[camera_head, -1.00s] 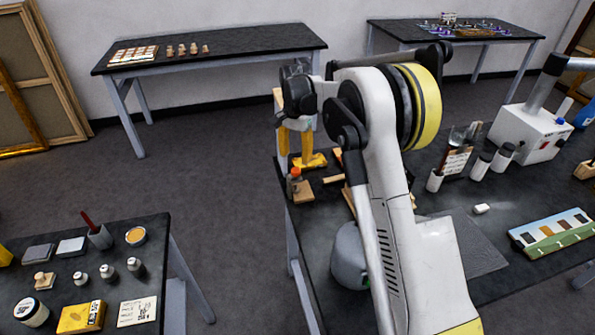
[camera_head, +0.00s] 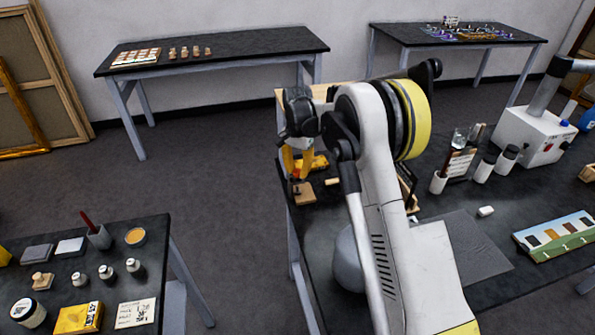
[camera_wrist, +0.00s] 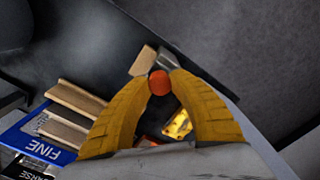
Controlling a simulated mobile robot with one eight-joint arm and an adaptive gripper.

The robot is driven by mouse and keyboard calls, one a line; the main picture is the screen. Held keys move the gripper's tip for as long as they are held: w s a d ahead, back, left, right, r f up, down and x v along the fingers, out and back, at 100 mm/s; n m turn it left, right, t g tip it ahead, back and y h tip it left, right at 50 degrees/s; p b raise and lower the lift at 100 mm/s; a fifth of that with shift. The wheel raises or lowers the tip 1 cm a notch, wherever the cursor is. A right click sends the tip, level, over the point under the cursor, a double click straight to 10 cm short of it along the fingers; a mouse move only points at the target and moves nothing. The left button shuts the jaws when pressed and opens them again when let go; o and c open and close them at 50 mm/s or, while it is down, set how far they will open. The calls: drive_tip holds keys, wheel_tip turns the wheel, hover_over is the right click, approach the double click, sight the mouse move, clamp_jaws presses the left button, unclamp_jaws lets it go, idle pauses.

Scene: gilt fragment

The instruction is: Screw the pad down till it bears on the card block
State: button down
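My gripper (camera_head: 297,176) points down over a small wooden block (camera_head: 304,194) at the left end of the dark workbench (camera_head: 330,235). In the wrist view my gripper (camera_wrist: 160,76) has its two yellow fingers apart, one on each side of a round orange-red knob (camera_wrist: 159,83). The fingertips are very close to the knob; contact is not clear. The wooden block (camera_wrist: 144,61) shows beyond the tips. I cannot make out the pad or the card block; the fingers and knob cover that area.
Wooden strips (camera_wrist: 75,100) and a blue sheet marked FINE (camera_wrist: 38,140) lie to the left. The bench edge is close by. A white box (camera_head: 530,135) and pots stand at the bench's right.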

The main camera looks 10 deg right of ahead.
sight(298, 171)
drive_tip(key=shift+m, duration=3)
drive_tip(key=c, duration=1.1)
unclamp_jaws()
wheel_tip(298, 171, up, 12)
